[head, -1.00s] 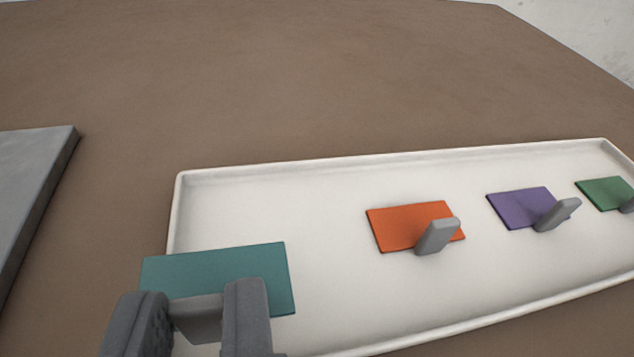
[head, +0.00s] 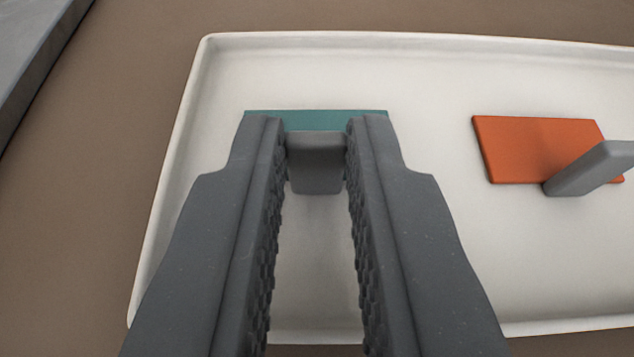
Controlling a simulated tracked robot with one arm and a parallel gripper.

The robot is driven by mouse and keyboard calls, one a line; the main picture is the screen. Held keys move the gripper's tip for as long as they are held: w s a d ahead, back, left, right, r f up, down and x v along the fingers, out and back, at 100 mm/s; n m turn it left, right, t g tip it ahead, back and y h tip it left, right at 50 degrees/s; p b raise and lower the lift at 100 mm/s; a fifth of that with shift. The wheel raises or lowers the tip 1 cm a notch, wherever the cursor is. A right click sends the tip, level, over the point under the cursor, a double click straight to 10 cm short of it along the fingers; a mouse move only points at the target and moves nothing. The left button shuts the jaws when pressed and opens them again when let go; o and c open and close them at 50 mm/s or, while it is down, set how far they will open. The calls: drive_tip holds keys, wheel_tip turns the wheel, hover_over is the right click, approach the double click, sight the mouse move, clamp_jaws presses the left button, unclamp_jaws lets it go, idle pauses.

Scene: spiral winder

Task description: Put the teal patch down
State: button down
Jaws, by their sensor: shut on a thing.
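The teal patch (head: 316,119) is a thin flat rectangle with a grey grip tab (head: 316,165). It shows at the upper middle of the head view, over the left end of the white tray (head: 215,75). My gripper (head: 316,140) is shut on the grey tab, one finger on each side. The fingers hide most of the patch's near part. I cannot tell whether the patch touches the tray floor or hangs just above it.
An orange patch (head: 530,148) with a grey tab (head: 595,168) lies in the tray to the right. Tray floor between the patches is bare. A grey slab (head: 30,50) lies outside the tray at the upper left, on the brown table (head: 90,220).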

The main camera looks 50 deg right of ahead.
drive_tip(key=c, duration=1.4)
unclamp_jaws()
drive_tip(key=shift+s+a+r, duration=0.3)
drive_tip(key=shift+a, duration=0.1)
drive_tip(key=p+v, duration=0.3)
drive_tip(key=v, duration=0.7)
drive_tip(key=shift+r, duration=0.15)
drive_tip(key=shift+s+a, duration=0.3)
drive_tip(key=shift+s, duration=0.05)
